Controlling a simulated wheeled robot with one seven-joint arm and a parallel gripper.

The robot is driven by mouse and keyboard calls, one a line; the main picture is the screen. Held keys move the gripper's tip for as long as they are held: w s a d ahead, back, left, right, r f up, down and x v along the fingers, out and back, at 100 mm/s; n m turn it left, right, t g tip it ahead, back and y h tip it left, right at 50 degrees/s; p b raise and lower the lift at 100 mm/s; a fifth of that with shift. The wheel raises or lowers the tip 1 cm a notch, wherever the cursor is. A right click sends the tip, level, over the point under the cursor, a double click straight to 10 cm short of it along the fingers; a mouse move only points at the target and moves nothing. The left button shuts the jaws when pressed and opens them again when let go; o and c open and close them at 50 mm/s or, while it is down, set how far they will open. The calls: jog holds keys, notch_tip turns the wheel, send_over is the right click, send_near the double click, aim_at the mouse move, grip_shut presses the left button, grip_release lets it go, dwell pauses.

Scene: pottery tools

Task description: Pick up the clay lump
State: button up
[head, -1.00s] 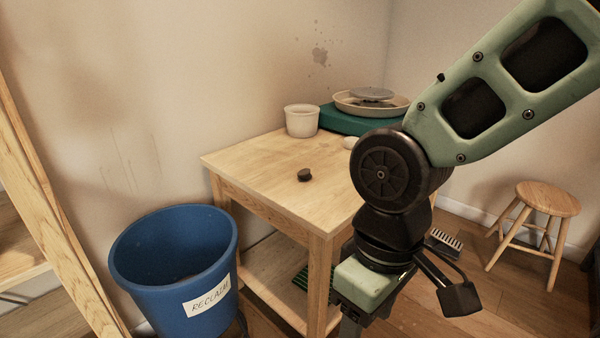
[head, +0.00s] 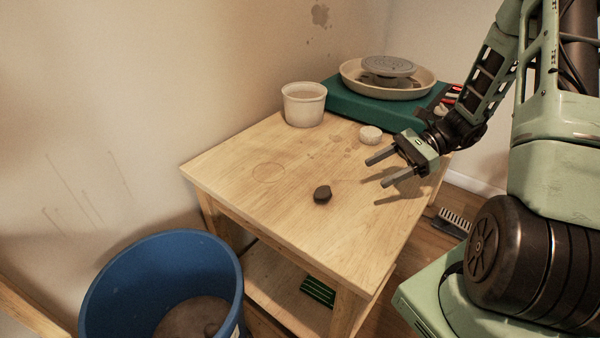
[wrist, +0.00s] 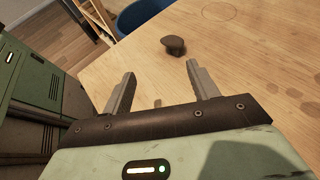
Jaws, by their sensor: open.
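The clay lump (head: 322,194) is a small dark piece on the wooden table (head: 250,205), near the middle of its top. It also shows in the wrist view (wrist: 174,45), beyond my fingertips and between their lines. My gripper (head: 377,170) is open and empty, to the right of the lump and apart from it, with its fingers pointing left over the tabletop.
A white tub (head: 304,105) and a teal pottery wheel (head: 345,104) with a pale basin stand at the table's back. A small whitish round piece (head: 370,134) lies behind my gripper. A blue bucket (head: 100,285) stands at the front left. The table's left part is clear.

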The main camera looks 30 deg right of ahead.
aim_at(326, 189)
jog(key=shift+w+d+f+m+t, duration=0.1)
jog(key=shift+w+d+m+t, duration=0.3)
jog(key=shift+d, duration=0.2)
jog(key=shift+w+a+f, duration=0.15)
jog(key=shift+w, duration=0.1)
jog(key=b+x, duration=0.1)
jog(key=x, duration=0.9)
jog(key=shift+w+a+f, duration=0.1)
jog(key=shift+a, duration=0.3)
jog(key=shift+w+r+b+x, duration=0.1)
jog(key=shift+w+b+x, duration=0.1)
jog(key=shift+x, duration=1.3)
jog(key=shift+w+r+b+x, duration=0.1)
jog(key=shift+b+x, duration=0.05)
jog(key=shift+x, duration=1.3)
jog(key=c, duration=1)
